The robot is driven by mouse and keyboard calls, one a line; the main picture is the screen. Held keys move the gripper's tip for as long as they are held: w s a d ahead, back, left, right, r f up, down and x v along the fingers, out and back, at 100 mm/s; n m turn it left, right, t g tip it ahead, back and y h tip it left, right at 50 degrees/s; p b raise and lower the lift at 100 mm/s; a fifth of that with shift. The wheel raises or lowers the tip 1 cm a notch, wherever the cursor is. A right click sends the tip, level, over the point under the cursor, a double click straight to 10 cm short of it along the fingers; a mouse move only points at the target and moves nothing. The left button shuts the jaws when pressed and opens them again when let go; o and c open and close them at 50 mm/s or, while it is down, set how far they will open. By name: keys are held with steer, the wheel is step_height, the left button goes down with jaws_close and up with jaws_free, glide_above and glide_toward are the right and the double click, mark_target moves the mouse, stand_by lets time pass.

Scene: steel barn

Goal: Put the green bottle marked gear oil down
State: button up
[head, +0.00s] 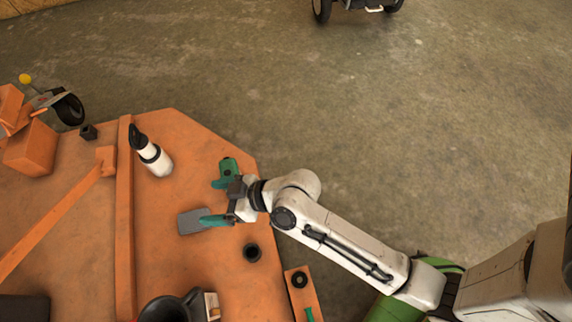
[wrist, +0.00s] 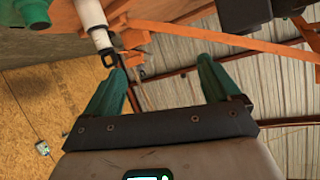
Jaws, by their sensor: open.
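The green bottle (head: 228,168) stands near the right edge of the orange table (head: 195,130), just beyond my gripper in the head view. No marking on it is readable. In the wrist view a green shape (wrist: 25,18) at the upper left appears to be the same bottle, outside the jaws. My gripper (head: 218,203) is low over the table with its teal fingers spread. The wrist view shows the gripper (wrist: 160,70) empty, with clear space between the fingers. The arm partly hides what lies beside the bottle.
A white bottle (head: 154,158) with a black top stands left of the green bottle. A grey flat piece (head: 192,222) lies by the lower finger. An orange beam (head: 125,220) crosses the table. Open floor lies right.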

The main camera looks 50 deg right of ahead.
steer(key=s+d+f+m+g+h, duration=0.1)
steer(key=s+d+m+g+h, duration=0.4)
steer(key=s+d, duration=1.3)
steer(key=s+g+h, duration=0.1)
steer(key=g+h, duration=0.2)
steer(key=g, duration=0.1)
steer(key=shift+s+f+m, duration=0.2)
steer(key=shift+s+m, duration=0.05)
steer(key=shift+m, duration=0.05)
steer(key=shift+w, duration=0.1)
stand_by(0.9)
